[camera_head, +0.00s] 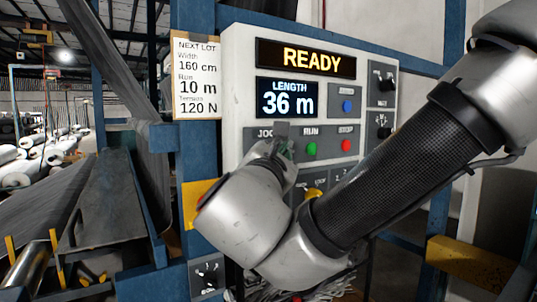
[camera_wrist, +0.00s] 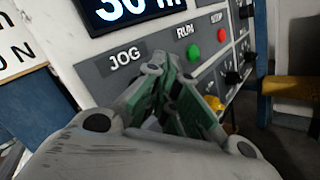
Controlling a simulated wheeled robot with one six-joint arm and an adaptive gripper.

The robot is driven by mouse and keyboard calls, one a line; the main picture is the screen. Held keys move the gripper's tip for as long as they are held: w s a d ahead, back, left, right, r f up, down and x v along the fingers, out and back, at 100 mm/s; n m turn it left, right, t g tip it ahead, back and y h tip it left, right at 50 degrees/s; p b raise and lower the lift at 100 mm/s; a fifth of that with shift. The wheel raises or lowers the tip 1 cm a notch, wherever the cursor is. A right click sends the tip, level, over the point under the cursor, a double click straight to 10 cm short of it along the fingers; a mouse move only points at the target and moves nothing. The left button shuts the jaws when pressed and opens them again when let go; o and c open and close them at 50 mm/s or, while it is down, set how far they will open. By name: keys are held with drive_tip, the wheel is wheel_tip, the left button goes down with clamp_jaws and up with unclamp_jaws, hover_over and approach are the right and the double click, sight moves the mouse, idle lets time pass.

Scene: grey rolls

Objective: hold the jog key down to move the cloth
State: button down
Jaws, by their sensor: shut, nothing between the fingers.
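The white control panel (camera_head: 235,75) faces me, with an amber READY display (camera_head: 305,60) and a LENGTH display (camera_head: 287,98) reading 36 m. The JOG label (camera_head: 264,134) also shows in the wrist view (camera_wrist: 125,58). The jog key itself is hidden behind my gripper (camera_wrist: 162,72). My gripper is shut and empty, its fingers pointing at the panel just right of and below the JOG label. I cannot tell whether the fingertips touch the key. Dark grey cloth (camera_head: 150,178) runs down the machine at the left.
A green RUN button (camera_head: 311,149) and red STOP button (camera_head: 346,145) sit right of JOG. A blue button (camera_head: 347,106) is above. A yellow knob (camera_wrist: 214,103) is near my fingers. A NEXT LOT card (camera_head: 197,80) reads 160 cm, 10 m, 120 N.

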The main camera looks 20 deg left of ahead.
idle(0.3)
drive_tip(key=s+d, duration=0.3)
drive_tip(key=d, duration=0.1)
drive_tip(key=shift+s, duration=0.15)
drive_tip(key=shift+a, duration=0.1)
idle(0.3)
